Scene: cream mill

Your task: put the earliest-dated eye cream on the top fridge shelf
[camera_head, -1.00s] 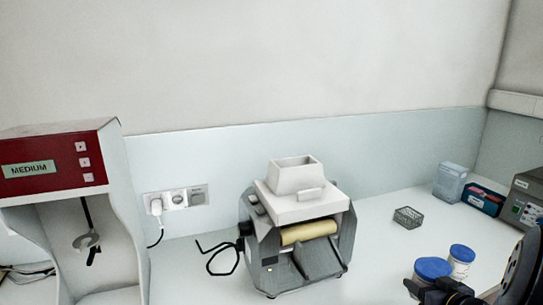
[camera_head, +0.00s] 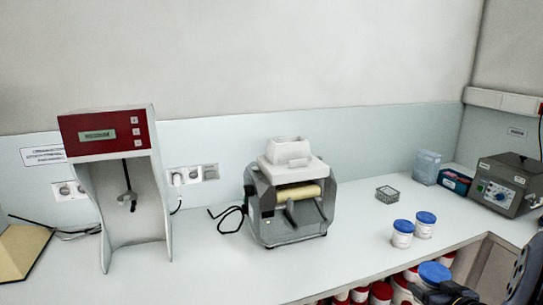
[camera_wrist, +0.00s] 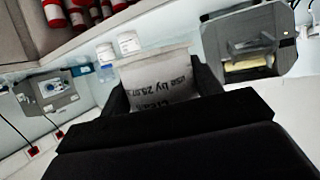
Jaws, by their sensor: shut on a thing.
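My gripper (camera_head: 450,296) is at the bottom right of the head view, shut on a white jar with a blue lid (camera_head: 434,272). In the wrist view the held jar (camera_wrist: 158,82) sits between the fingers. Its upside-down label reads partly "use by 28.07"; the rest is hidden or blurred. Two more blue-lidded white jars stand on the counter, one at left (camera_head: 402,234) and one at right (camera_head: 425,225). Their labels are too small to read. No fridge is in view.
Several red-lidded jars (camera_head: 381,292) stand in an opening below the counter edge. A roller mill (camera_head: 290,205), a red-topped mixer (camera_head: 105,135), a wire basket (camera_head: 387,194) and a grey instrument (camera_head: 505,183) stand on the counter (camera_head: 215,262). Its front middle is clear.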

